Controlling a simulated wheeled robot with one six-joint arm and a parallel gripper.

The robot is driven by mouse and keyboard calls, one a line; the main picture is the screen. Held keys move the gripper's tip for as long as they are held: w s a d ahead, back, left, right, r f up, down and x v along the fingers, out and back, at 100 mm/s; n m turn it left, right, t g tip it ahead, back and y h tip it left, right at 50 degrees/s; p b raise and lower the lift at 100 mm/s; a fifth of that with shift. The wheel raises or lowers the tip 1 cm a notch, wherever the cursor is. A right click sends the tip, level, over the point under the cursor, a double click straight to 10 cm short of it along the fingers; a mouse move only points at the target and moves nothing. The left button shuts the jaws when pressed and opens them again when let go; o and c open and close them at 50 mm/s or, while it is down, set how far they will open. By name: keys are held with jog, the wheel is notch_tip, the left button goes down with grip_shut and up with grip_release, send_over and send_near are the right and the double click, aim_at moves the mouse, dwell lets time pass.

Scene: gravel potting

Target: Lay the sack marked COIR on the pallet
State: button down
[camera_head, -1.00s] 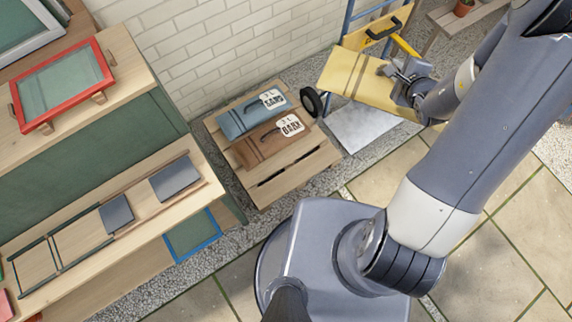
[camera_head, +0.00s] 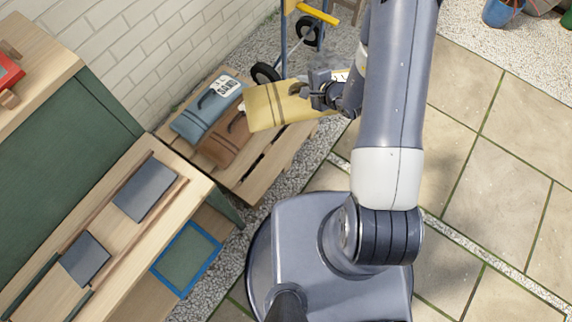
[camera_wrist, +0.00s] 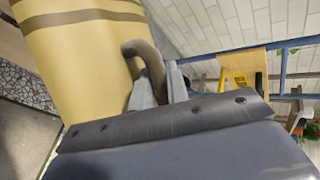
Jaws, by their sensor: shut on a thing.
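A yellow sack (camera_head: 268,104) with brown stripes hangs from my gripper (camera_head: 312,90), which is shut on its brown handle. No COIR marking is readable on it; its label is mostly hidden behind the gripper. In the wrist view the sack (camera_wrist: 82,50) fills the upper left, and my gripper (camera_wrist: 160,88) closes on the loop handle. The wooden pallet (camera_head: 262,172) stands by the brick wall. The sack is over or in front of its right part; I cannot tell the height between them.
A blue sack (camera_head: 203,110) and a brown sack (camera_head: 222,145) lie on the pallet's left part. A hand truck (camera_head: 285,45) stands behind it. A workbench (camera_head: 150,215) with a shelf is at the left.

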jog(key=s+a+f+n+y+b, duration=0.1)
jog(key=f+b, duration=0.5)
jog(key=f, duration=0.6)
jog(key=s+a+f+n+g+b, duration=0.1)
jog(key=s+a+f+b, duration=0.1)
jog(key=f+b, duration=0.4)
jog(key=s+a+f+n+g+y+b, duration=0.1)
jog(key=a+f+b, duration=0.2)
jog(key=f, duration=1.4)
jog(key=b, duration=0.3)
jog(key=shift+s+a+f+y+b, duration=0.15)
jog(key=shift+s+f+y+b, duration=0.1)
jog(key=shift+f+y+b, duration=0.1)
jog(key=shift+f, duration=0.1)
jog(key=shift+f, duration=0.1)
jog(key=c, duration=1.4)
grip_release()
jog(key=shift+o, duration=0.2)
jog(key=shift+s, duration=0.1)
